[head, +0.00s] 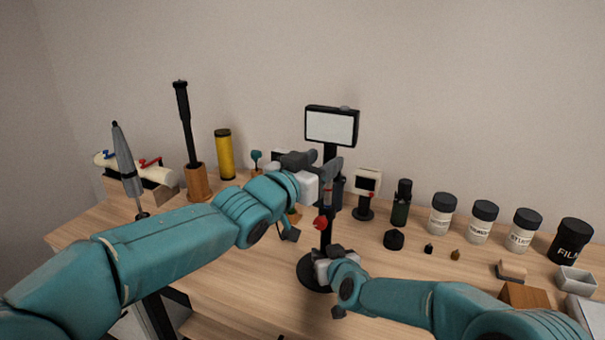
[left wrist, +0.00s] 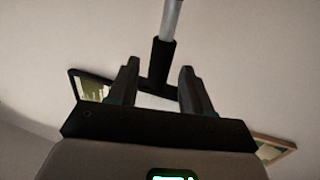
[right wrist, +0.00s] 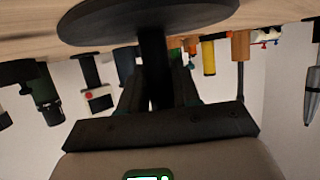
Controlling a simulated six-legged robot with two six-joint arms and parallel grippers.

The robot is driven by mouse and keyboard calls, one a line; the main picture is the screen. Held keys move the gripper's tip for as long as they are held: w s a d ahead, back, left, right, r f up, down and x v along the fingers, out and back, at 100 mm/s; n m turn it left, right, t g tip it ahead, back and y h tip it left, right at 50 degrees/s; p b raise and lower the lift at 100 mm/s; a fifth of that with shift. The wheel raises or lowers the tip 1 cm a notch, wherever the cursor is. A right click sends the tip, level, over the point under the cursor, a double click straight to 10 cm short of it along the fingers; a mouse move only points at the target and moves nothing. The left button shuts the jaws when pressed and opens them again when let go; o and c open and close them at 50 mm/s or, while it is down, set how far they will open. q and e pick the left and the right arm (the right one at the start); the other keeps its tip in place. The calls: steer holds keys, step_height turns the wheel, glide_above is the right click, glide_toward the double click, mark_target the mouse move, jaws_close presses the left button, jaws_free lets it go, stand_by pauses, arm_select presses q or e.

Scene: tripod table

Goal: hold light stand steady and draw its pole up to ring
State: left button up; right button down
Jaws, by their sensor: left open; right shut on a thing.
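The light stand has a lit rectangular lamp head (head: 331,127), a dark pole (head: 326,238), a red knob (head: 319,222) and a round black base (head: 308,277) on the table. My left gripper (head: 330,172) is open just below the lamp head. In the left wrist view its fingers (left wrist: 155,85) lie either side of the black neck (left wrist: 160,62), and a silver pole section (left wrist: 171,18) shows beyond. My right gripper (head: 322,262) is shut on the lower pole just above the base; the right wrist view shows the pole (right wrist: 154,65) between its fingers.
A wooden table (head: 240,250) carries a yellow cylinder (head: 225,154) and a folded umbrella (head: 126,160) at left.

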arm_select(q)
steer(key=v, duration=0.8)
steer(key=shift+s, duration=0.25)
steer(key=shift+a, duration=0.15)
arm_select(e)
steer(key=c, duration=0.7)
jaws_free()
steer(key=shift+c, duration=0.2)
